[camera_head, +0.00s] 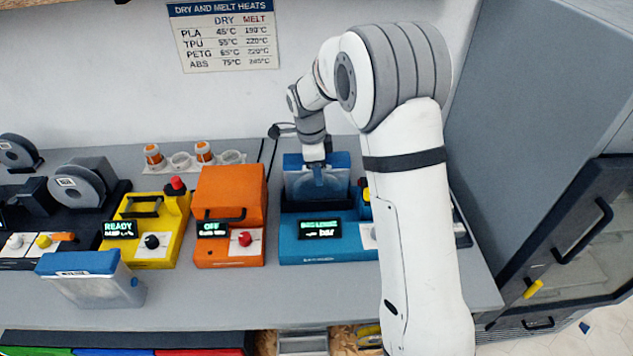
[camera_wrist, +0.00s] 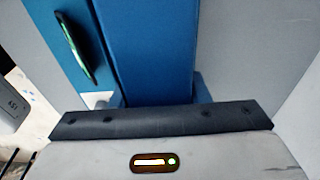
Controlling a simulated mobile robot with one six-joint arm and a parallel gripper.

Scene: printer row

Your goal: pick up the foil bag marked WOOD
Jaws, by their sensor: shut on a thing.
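No foil bag marked WOOD can be made out in either view. My gripper (camera_head: 316,160) reaches down at the back of a blue machine (camera_head: 290,240) with a lit display. It is shut on a blue part of what looks like the machine's see-through lid (camera_head: 336,187). In the wrist view, a broad blue panel (camera_wrist: 150,50) runs away from the dark gripper edge. The fingertips are hard to see, and my arm hides the machine's right side.
An orange machine (camera_head: 230,190) and a yellow machine (camera_head: 155,210) stand to the left. A clear tub with a blue lid (camera_head: 80,263) sits at the bench's front left. Spools (camera_head: 78,186) stand farther left. A grey cabinet (camera_head: 540,90) rises at right. Some bare bench (camera_head: 220,295) shows in front.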

